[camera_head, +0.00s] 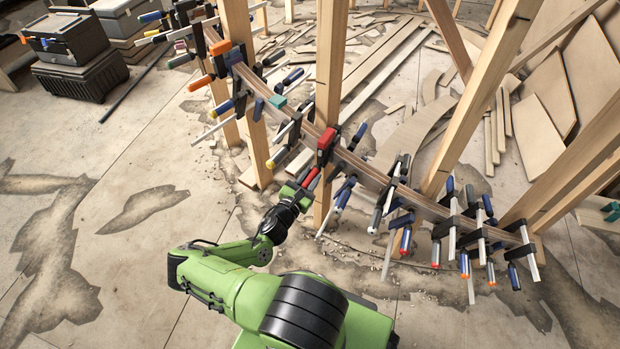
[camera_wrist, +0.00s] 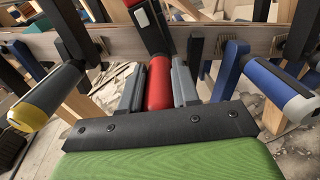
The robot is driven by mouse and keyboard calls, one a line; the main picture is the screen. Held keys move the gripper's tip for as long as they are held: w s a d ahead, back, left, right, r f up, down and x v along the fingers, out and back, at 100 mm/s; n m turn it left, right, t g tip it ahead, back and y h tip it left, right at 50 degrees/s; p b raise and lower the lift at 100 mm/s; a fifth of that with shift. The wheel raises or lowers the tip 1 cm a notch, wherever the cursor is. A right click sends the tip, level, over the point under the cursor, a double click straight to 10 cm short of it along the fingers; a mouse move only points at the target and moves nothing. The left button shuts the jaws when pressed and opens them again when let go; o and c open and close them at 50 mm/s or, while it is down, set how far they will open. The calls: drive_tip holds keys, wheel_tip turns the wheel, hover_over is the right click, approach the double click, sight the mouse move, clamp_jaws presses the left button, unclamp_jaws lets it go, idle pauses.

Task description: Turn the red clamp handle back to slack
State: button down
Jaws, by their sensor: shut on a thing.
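The red clamp handle (camera_wrist: 159,84) stands between the two grey fingers of my gripper (camera_wrist: 158,88) in the wrist view. The fingers are shut on it from both sides. Its clamp (camera_wrist: 150,22), black with a red part, sits on the curved wooden stringer (camera_wrist: 122,41) just beyond the handle. In the head view the red clamp (camera_head: 326,146) is near the middle of the stringer (camera_head: 352,160). My gripper (camera_head: 303,186) reaches it from the lower left, and the red handle (camera_head: 312,177) shows only in part there.
A clamp with a yellow-tipped grey handle (camera_wrist: 45,97) is close on the left, and one with a blue handle (camera_wrist: 279,88) close on the right. Several more clamps line the stringer. The floor at left (camera_head: 110,230) is clear.

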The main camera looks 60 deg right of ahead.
drive_tip(key=c, duration=0.8)
unclamp_jaws()
drive_tip(key=a+p, duration=0.1)
drive_tip(key=a, duration=0.9)
drive_tip(key=w+a+p, duration=0.1)
drive_tip(key=a, duration=0.4)
drive_tip(key=shift+a+p, duration=0.3)
drive_tip(key=shift+a, duration=0.1)
drive_tip(key=shift+w, duration=0.1)
